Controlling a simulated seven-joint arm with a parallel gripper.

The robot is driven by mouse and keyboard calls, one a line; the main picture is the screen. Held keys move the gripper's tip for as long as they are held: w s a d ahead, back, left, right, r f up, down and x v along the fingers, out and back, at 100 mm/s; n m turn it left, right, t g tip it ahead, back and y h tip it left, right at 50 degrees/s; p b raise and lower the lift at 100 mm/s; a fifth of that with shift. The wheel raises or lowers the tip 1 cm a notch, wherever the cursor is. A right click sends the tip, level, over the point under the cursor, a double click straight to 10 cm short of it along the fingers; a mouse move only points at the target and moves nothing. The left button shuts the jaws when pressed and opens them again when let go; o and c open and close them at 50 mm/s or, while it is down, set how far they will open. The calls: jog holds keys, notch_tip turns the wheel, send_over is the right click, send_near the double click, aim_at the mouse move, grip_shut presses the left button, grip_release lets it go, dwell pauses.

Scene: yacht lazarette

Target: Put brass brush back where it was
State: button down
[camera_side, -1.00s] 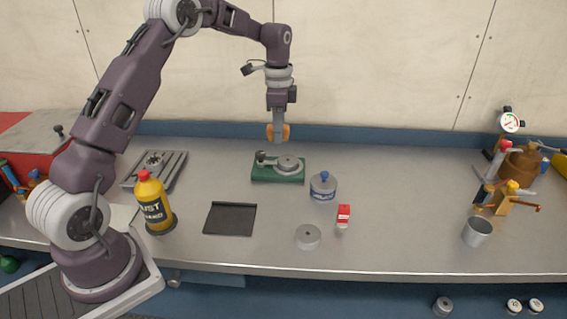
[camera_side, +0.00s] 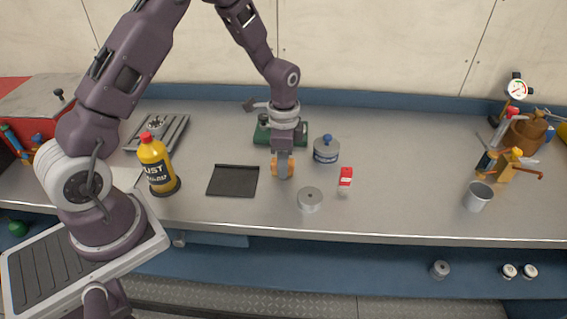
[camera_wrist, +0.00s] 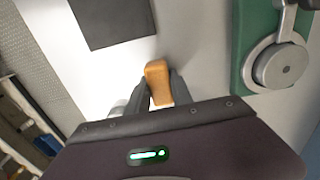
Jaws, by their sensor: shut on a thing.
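My gripper (camera_side: 283,170) is shut on an orange-tan wooden piece, which I take to be the brass brush (camera_wrist: 156,80). The brush also shows at the fingertips in the side view (camera_side: 290,167); its bristles are not visible. The gripper points down low over the bench, just right of a flat dark mat (camera_side: 233,181) and in front of a green-based device (camera_side: 262,135). I cannot tell whether the brush touches the bench. In the wrist view the mat (camera_wrist: 115,20) is at the upper left and the green device (camera_wrist: 247,40) at the right.
A blue-knobbed canister (camera_side: 326,150), a grey metal disc (camera_side: 310,200) and a red-and-white bottle (camera_side: 345,180) stand right of the gripper. A yellow bottle (camera_side: 156,165) stands left. A metal cup (camera_side: 478,197) is far right.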

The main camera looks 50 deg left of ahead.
jog(key=c, duration=1.1)
grip_release()
jog(key=shift+f, duration=0.15)
notch_tip(320, 180, up, 18)
jog(key=s+d+n+t, duration=0.1)
jog(key=s, duration=0.2)
jog(key=s+d+r+n+t, duration=0.1)
jog(key=s+r+n, duration=0.1)
jog(key=s, duration=0.5)
jog(key=s+d+r+n+t, duration=0.1)
jog(key=s+r+n+t, duration=0.1)
jog(key=s, duration=0.5)
jog(key=s+d+r+n+t, duration=0.1)
jog(key=s+d+r+n, duration=0.1)
jog(key=s+r+n, duration=0.2)
jog(key=shift+s+d+r+t, duration=0.1)
jog(key=shift+s+r+t, duration=0.05)
jog(key=shift+s, duration=0.8)
jog(key=shift+s+r+t, duration=0.15)
jog(key=shift+s, duration=0.75)
